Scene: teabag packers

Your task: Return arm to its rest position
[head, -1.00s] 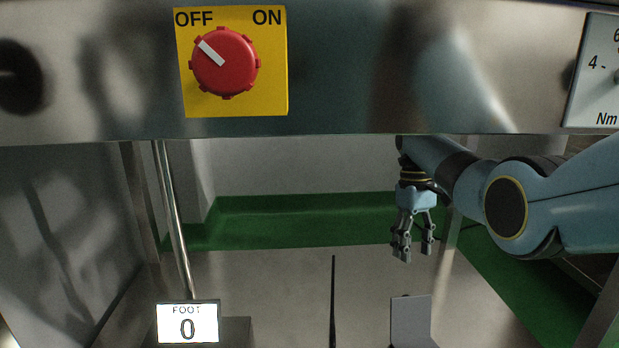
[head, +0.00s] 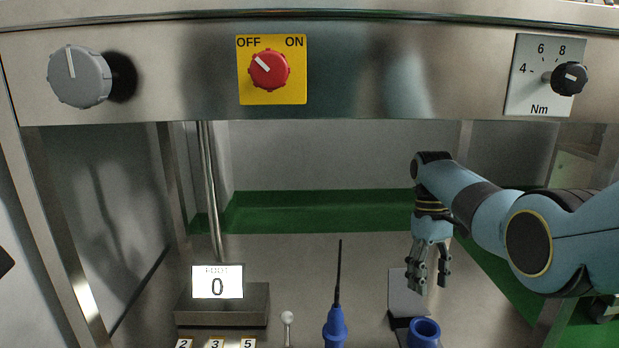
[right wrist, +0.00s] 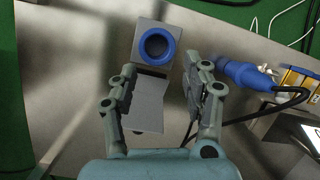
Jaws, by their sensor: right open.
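My right gripper (head: 430,278) hangs fingers-down over the right part of the steel worktop, with its arm coming in from the right. Its fingers are apart and hold nothing. In the right wrist view the gripper (right wrist: 160,95) frames a grey plate (right wrist: 146,104) between its fingers, and a grey block with a blue ring (right wrist: 157,46) lies beyond the fingertips. In the head view the blue ring (head: 424,330) stands below the gripper, in front of the upright grey plate (head: 404,295). My left gripper is out of view.
A steel panel above carries a red OFF/ON knob (head: 269,69), pointing toward OFF, a grey knob (head: 80,76) and a black Nm dial (head: 568,78). A blue connector (head: 336,328) with a black cable and a FOOT display (head: 218,282) reading 0 stand on the worktop.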

